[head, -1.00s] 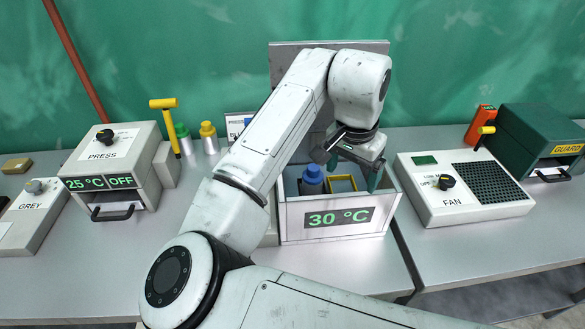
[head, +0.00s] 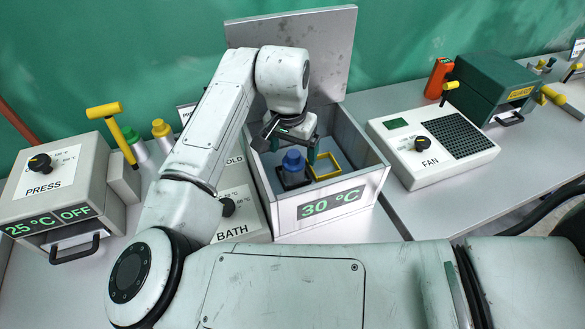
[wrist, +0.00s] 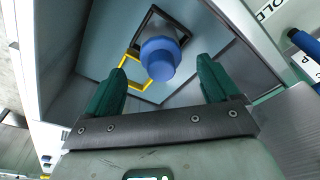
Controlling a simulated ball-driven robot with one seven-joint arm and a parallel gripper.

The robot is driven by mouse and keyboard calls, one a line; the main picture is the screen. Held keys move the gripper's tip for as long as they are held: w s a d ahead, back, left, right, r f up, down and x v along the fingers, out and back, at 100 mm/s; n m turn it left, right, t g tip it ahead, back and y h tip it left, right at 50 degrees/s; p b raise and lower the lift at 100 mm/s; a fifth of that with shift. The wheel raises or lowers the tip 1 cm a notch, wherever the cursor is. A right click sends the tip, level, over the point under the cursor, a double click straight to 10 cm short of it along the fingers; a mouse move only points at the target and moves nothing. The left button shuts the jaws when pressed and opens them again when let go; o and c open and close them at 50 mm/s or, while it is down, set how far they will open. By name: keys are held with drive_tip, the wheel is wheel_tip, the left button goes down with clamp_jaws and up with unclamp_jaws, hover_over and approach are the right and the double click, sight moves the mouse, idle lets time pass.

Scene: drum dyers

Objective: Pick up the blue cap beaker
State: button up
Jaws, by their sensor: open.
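The blue cap beaker (head: 293,162) stands in a dark square holder (head: 294,182) inside the grey open-topped box marked 30 °C (head: 270,204). In the wrist view the blue cap (wrist: 160,58) shows from above, between and beyond the fingers. My gripper (head: 290,150) is open and empty over the box, with its two green fingers (wrist: 160,85) apart. The beaker's body below the cap is mostly hidden.
A yellow frame (head: 326,165) stands right beside the holder in the box. The box's raised lid (head: 325,50) is behind my arm. The press (head: 55,190) is at left, the fan unit (head: 430,150) at right, with bare table between box and fan.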

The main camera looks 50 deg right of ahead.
sight(293, 154)
drive_tip(key=shift+w+d+f+p, duration=0.1)
drive_tip(key=shift+d+f+p, duration=0.1)
drive_tip(key=shift+f, duration=0.55)
drive_tip(key=shift+d+f+p, duration=0.1)
drive_tip(key=shift+f+p, duration=0.1)
drive_tip(key=shift+f, duration=0.6)
drive_tip(key=shift+w+d+f+p, duration=0.1)
drive_tip(key=shift+d+f+p, duration=0.1)
drive_tip(key=shift+f, duration=0.55)
drive_tip(key=shift+c, duration=0.4)
drive_tip(key=c, duration=1.2)
